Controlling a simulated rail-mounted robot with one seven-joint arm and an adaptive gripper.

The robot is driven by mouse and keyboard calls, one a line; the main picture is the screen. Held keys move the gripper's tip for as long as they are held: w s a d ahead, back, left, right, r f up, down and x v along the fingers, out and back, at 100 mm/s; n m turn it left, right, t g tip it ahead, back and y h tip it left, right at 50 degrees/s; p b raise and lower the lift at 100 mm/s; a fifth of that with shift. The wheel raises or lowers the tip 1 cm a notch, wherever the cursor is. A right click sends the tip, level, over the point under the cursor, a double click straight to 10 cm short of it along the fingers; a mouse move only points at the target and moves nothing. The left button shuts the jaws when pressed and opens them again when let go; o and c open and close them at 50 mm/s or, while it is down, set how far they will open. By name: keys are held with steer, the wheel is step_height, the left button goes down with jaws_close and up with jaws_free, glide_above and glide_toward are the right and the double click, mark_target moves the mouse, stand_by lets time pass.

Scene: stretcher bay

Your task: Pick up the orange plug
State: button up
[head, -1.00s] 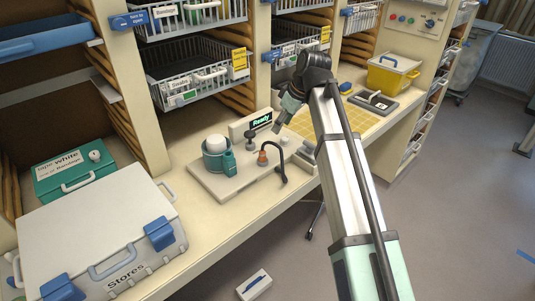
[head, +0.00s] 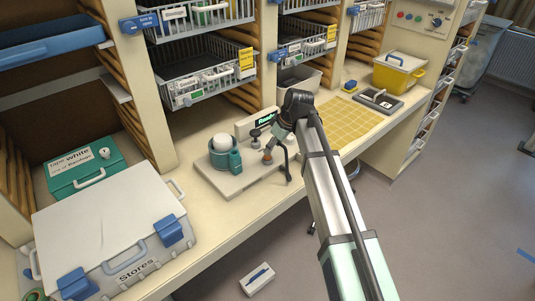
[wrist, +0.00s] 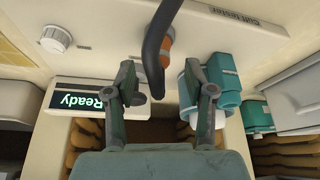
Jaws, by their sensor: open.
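The orange plug (head: 267,157) stands on the cuff tester board (head: 228,188), with a black hose arching beside it. In the wrist view the plug (wrist: 167,45) shows partly behind the black hose (wrist: 155,50), which crosses in front of it. My gripper (wrist: 164,72) is open and empty. Its two fingers lie either side of the hose in that picture, with the plug beyond the fingertips. In the head view my gripper (head: 272,138) is just above the plug, seen from behind the wrist; its contact with anything cannot be told.
The "Ready" display (head: 262,121) is behind. A Stores case (head: 105,220) fills the left bench.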

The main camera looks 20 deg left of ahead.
steer(key=p+x, duration=0.2)
steer(key=x, duration=0.1)
steer(key=shift+w+a+f, duration=0.15)
steer(key=shift+a, duration=0.3)
steer(key=shift+a+f, duration=0.2)
steer(key=shift+f, duration=0.4)
jaws_close()
